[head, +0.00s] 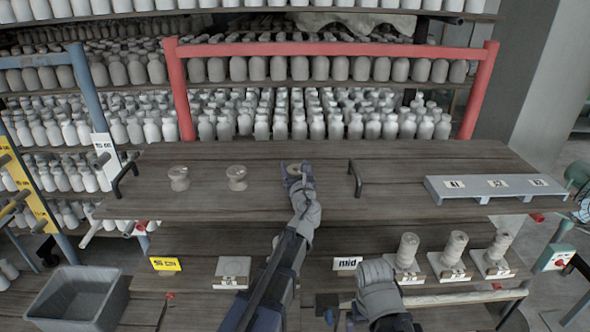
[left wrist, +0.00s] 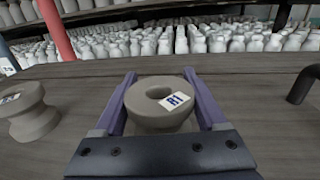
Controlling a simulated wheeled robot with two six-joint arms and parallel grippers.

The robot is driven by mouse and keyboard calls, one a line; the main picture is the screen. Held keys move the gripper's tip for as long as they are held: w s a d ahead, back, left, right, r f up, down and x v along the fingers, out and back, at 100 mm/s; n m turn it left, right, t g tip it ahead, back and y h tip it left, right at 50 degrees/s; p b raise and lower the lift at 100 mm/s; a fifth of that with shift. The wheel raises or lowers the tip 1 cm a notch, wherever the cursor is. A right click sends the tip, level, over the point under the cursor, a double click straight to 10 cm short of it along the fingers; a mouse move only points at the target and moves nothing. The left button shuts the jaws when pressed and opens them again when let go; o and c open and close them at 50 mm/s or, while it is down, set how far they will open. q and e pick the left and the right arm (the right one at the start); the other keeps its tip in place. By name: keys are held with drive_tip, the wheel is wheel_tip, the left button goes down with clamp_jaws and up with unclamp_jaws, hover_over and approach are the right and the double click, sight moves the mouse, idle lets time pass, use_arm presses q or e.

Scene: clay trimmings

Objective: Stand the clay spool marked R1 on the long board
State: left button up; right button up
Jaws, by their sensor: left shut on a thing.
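The clay spool R1 (left wrist: 158,104) is a grey, waisted ring with a white R1 label on its top. In the left wrist view it stands upright between the two purple fingers of my left gripper (left wrist: 165,105), which is shut on it. In the head view the left gripper (head: 294,168) is over the brown wooden worktop, and its fingers partly hide the spool. I cannot tell whether the spool touches the wood.
Two other spools (head: 179,178) (head: 237,177) stand left on the worktop. Black handles (head: 355,178) (head: 124,180) rise from it. Stacked clay pieces (head: 407,250) stand on the lower shelf. A grey bin (head: 80,298) is at lower left. The wood between right handle and board is clear.

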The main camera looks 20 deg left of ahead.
use_arm(q)
drive_tip(key=shift+f, duration=0.25)
drive_tip(key=o, duration=1.6)
drive_tip(key=shift+r, duration=0.1)
drive_tip(key=shift+r, duration=0.1)
drive_tip(key=shift+s+r, duration=0.1)
drive_tip(key=shift+s, duration=0.05)
drive_tip(key=v, duration=1.1)
drive_tip(key=shift+s+d, duration=0.25)
drive_tip(key=shift+s, duration=0.1)
